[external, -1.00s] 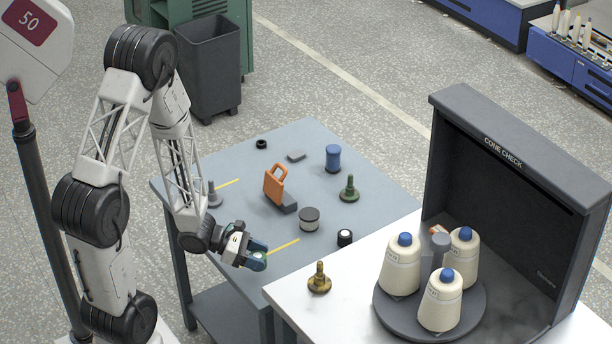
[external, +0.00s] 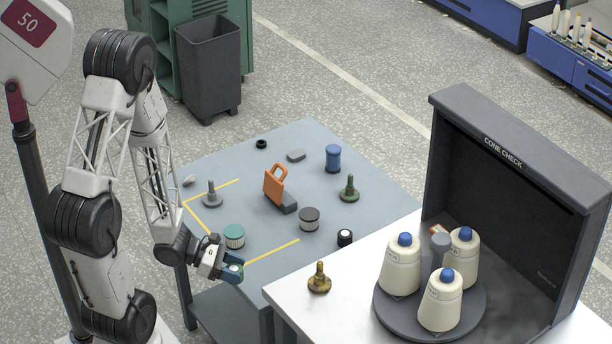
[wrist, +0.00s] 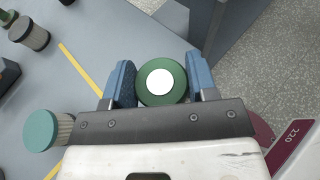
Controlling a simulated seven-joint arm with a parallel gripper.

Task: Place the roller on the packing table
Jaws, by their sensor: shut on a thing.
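My gripper (external: 236,270) is at the near-left edge of the blue-grey table (external: 290,250). In the wrist view its two blue fingers are shut on a round green-topped roller (wrist: 161,82) with a white centre disc. The held roller's lower part is hidden. A teal-capped roller (external: 234,234) with a ribbed pale side stands just behind the gripper, and it also shows in the wrist view (wrist: 42,130). A dark-capped roller (external: 309,218) stands farther right. I cannot tell which table is the packing table; a white table (external: 290,292) stands at the right.
The white table bears a brass peg (external: 319,278) and cones on a turntable (external: 385,310).

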